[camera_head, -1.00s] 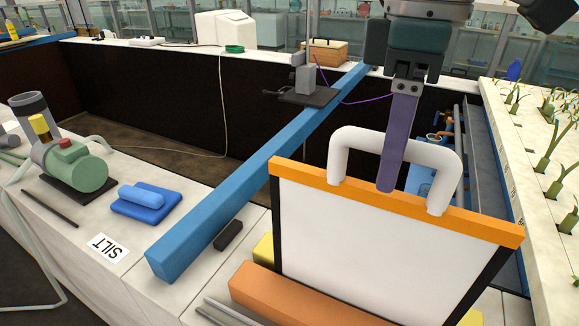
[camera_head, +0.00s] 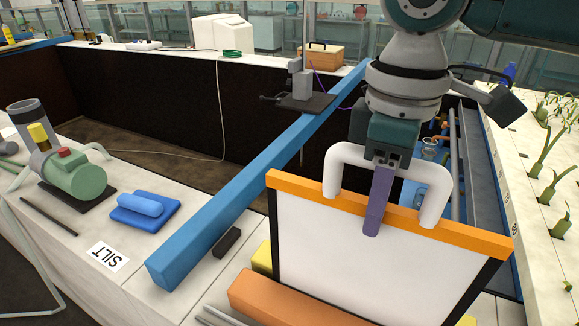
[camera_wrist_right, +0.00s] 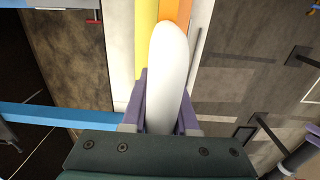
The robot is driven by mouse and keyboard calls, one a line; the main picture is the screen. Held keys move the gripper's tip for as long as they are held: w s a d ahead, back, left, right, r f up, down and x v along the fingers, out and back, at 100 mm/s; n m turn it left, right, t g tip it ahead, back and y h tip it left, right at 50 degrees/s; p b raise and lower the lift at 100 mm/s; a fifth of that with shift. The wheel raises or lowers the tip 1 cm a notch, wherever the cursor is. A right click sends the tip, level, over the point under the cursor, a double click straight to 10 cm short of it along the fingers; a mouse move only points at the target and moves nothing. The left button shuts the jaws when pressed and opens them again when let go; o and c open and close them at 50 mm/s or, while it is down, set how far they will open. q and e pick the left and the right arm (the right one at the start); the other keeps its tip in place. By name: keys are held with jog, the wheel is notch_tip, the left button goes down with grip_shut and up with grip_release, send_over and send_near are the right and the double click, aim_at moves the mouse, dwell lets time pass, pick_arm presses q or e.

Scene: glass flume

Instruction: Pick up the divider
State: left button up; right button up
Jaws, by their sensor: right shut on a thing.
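The divider (camera_head: 385,258) is a white panel with dark side edges, an orange top bar and a white arched handle (camera_head: 437,190). It stands upright at the lower right of the head view, behind an orange block that hides its lower edge. My right gripper (camera_head: 376,205) comes down from above at the middle of the handle, its purple finger in front of the orange bar. In the right wrist view the white handle (camera_wrist_right: 168,70) lies between the two purple fingers, which are shut on it.
An orange block (camera_head: 290,302) and a yellow block (camera_head: 262,257) lie at the divider's foot. A long blue beam (camera_head: 255,190) runs to its left. Plants stand at right.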

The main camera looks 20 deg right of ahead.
grip_shut()
jog(key=shift+r, duration=0.1)
dwell(0.8)
